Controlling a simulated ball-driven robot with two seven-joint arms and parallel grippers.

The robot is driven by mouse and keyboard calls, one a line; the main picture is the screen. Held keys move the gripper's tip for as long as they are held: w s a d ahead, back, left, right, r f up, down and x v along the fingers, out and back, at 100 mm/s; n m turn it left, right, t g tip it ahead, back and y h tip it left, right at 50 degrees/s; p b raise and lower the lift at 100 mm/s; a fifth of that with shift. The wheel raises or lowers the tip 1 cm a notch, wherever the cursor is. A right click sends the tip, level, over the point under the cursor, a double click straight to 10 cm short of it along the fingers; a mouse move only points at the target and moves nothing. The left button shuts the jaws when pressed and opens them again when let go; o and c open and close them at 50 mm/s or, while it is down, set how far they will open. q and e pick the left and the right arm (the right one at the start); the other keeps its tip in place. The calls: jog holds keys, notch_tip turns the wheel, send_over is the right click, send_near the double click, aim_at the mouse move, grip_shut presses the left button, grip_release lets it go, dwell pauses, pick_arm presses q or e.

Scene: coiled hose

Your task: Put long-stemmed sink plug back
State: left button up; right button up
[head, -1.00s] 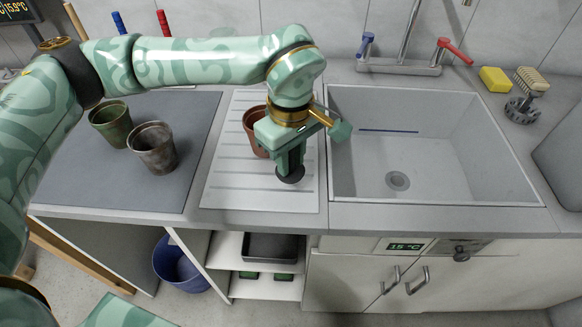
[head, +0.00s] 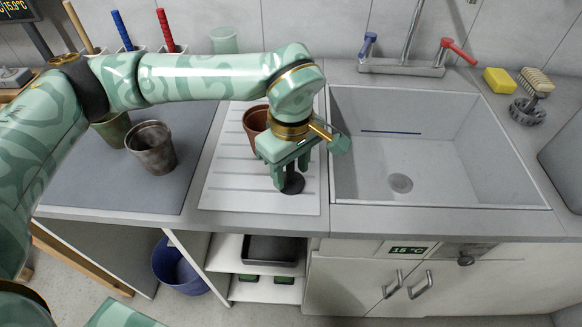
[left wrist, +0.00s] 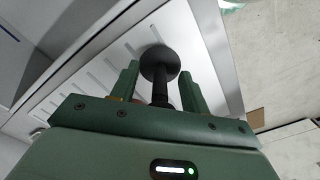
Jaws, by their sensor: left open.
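The long-stemmed sink plug (head: 294,184) is black, with a round disc and a thin stem. It is on the white draining board (head: 233,187), near its front right corner, with the stem pointing toward my gripper. My left gripper (head: 287,181) is right over it, open. In the left wrist view the stem (left wrist: 160,92) lies between the two spread fingers (left wrist: 160,84), with the disc beyond the fingertips. The fingers partly hide the plug in the head view. The sink (head: 455,190) is to the right, its round drain (head: 401,183) in the floor.
A terracotta pot (head: 256,121) stands on the draining board behind my gripper. A grey-brown pot (head: 152,147) and a green pot (head: 110,128) stand on the left. The tap (head: 405,62) is behind the sink. A blue strip (head: 391,132) shows in the basin.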

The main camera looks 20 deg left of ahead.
pick_arm(q)
notch_tip(320, 180, up, 12)
jog(key=p, duration=0.3)
pick_arm(e)
jog(key=r, duration=0.1)
jog(key=w+r, duration=0.1)
jog(key=r, duration=0.1)
jog(key=shift+w+a, duration=0.1)
jog(key=shift+w, duration=0.05)
pick_arm(q)
jog(key=shift+f, duration=0.15)
notch_tip(320, 180, down, 13)
jog(key=b, duration=0.3)
jog(key=shift+r+b, duration=0.2)
jog(key=shift+b, duration=0.15)
jog(key=r, duration=0.1)
jog(key=r+p, duration=0.1)
jog(key=r, duration=0.1)
jog(key=r+p, duration=0.1)
jog(key=shift+s+d+r, duration=0.15)
jog(key=shift+d+r, duration=0.15)
jog(key=shift+r, duration=0.1)
jog(key=shift+s+d+r, duration=0.1)
jog(key=shift+d+r, duration=0.1)
jog(key=shift+d, duration=0.1)
pick_arm(e)
jog(key=shift+s+f, duration=0.35)
jog(key=shift+f, duration=0.45)
